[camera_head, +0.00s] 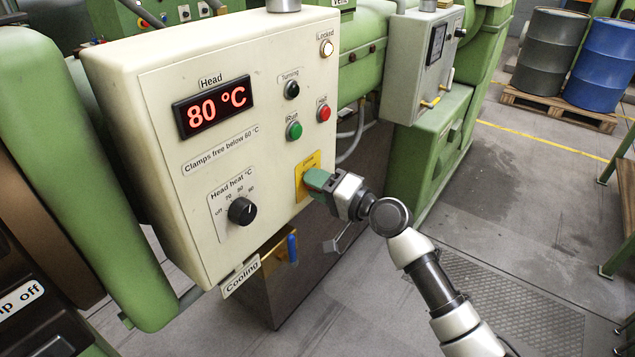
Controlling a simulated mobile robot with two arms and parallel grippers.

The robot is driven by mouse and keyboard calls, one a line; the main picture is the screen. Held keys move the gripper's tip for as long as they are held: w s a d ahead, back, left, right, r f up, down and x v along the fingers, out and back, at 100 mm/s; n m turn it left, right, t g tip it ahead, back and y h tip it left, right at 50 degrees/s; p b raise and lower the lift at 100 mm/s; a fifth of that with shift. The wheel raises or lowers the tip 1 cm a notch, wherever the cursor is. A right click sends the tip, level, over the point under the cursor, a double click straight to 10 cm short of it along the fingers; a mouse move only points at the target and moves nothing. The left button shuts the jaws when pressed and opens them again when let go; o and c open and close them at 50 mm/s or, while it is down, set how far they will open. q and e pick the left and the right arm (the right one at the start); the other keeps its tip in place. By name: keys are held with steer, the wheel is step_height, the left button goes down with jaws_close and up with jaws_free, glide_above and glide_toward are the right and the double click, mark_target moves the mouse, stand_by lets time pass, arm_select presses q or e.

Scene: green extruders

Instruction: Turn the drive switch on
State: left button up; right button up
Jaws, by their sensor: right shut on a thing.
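The cream control box (160,130) fills the left middle of the head view. On its lower right corner is a yellow plate (303,166), partly covered, its label too small to read. A green part (318,180), which looks like the switch handle, sticks out from this plate. My right gripper (328,186) is shut on this green part, coming from the right. The gripper hides most of it, so I cannot tell which way it is turned. My left gripper is not in view.
The box also has a red 80 °C display (212,106), a black head heat knob (241,211), a green button (294,130), a red button (324,113) and a lit lamp (327,48). A blue-handled valve (292,248) sits below. Open floor lies to the right.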

stand_by(0.3)
steer(key=o, duration=0.9)
steer(key=shift+d, duration=0.1)
steer(key=b+v, duration=0.2)
steer(key=v, duration=0.8)
steer(key=shift+s+d, duration=0.25)
